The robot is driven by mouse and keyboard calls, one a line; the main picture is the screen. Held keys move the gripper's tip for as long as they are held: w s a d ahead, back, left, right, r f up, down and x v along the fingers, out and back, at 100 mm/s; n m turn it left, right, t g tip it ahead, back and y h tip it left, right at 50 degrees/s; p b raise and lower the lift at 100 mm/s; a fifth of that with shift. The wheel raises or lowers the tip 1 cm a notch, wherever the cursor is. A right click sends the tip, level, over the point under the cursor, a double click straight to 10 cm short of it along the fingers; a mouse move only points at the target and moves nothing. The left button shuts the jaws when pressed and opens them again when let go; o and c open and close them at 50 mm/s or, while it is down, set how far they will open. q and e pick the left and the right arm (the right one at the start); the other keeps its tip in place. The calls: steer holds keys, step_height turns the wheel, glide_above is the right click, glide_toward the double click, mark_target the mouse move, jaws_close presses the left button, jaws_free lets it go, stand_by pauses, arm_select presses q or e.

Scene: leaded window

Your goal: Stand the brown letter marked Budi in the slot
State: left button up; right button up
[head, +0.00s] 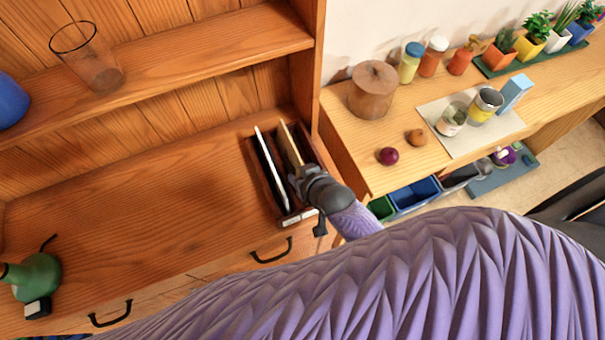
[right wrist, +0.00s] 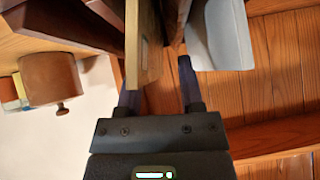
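A brown letter (head: 290,146) stands on edge in the right slot of a dark wooden letter holder (head: 290,219) on the cabinet top. In the right wrist view the brown letter (right wrist: 143,45) shows nearly edge-on; I cannot read a name on it. My right gripper (head: 298,176) is at the letter's near end. In the right wrist view its two fingers (right wrist: 158,92) are spread, with the letter close to the left finger and a gap to the right finger. A white letter (head: 270,168) leans in the left slot. My left gripper is not in view.
A shelf (head: 190,62) with a glass (head: 88,58) is above the cabinet top. A green pot-like object (head: 38,275) stands at far left. The cabinet top between is clear. A side counter at right holds a wooden canister (head: 374,90) and an onion (head: 389,156).

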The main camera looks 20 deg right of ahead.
steer(key=p+v, duration=0.3)
steer(key=v, duration=0.7)
steer(key=shift+p, duration=0.4)
steer(key=shift+f, duration=0.1)
